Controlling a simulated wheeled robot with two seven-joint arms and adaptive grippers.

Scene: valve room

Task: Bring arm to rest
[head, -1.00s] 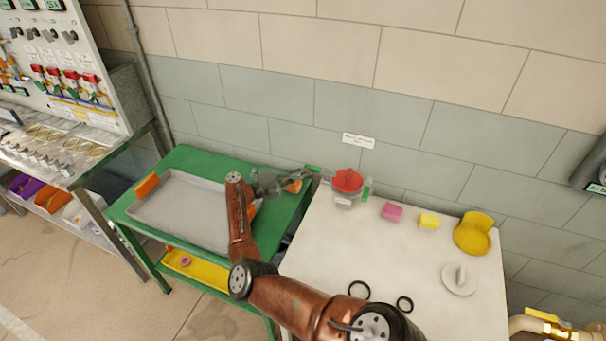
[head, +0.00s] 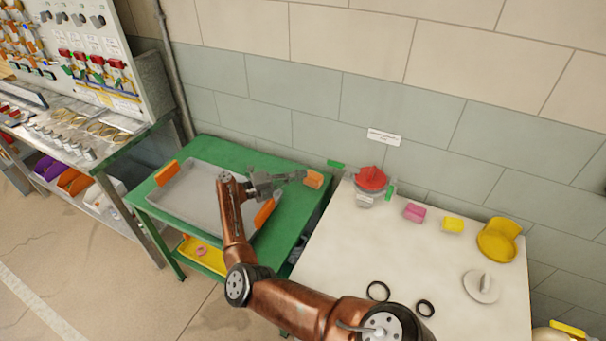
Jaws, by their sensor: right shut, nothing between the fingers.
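My right arm reaches in from the bottom, over the green cart (head: 297,205). My right gripper (head: 303,175) is shut and empty, its fingers pointing right above the back right part of the cart. A small orange block (head: 314,180) shows right at the fingertips; I cannot tell whether they touch it. The wrist is above the right side of a grey tray (head: 185,200) with orange handles, hiding part of it. My left gripper is out of view.
A white table (head: 350,245) holds a red-lidded jar (head: 372,180), a pink block (head: 414,212), a yellow block (head: 453,225), a yellow holder (head: 497,242), a pale disc (head: 481,287) and black rings (head: 378,291). A panel bench (head: 110,150) stands left. The wall is close behind.

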